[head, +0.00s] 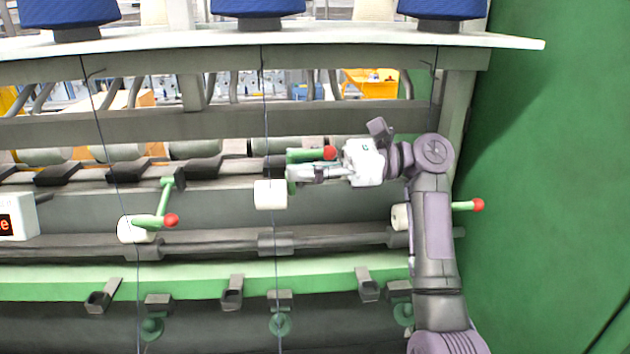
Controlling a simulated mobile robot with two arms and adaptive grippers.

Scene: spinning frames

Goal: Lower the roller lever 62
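Three roller levers with green arms and red ball knobs show in the head view; no number is readable on them. The middle lever (303,156) is raised, its red ball (330,153) beside my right gripper and its white roller (270,194) below. My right gripper (296,174) points left, its fingers at or just below the green arm. I cannot tell whether they touch it or how far apart they are. The left lever (163,200) hangs lower, its white roller (135,229) near the dark bar. My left gripper is not in view.
The right lever's red ball (477,204) sticks out beyond my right arm, which partly hides its white roller (400,216). Thin threads run down from blue spools (258,8) on the shelf. A green wall (560,200) closes the right side. A display box (18,216) sits at left.

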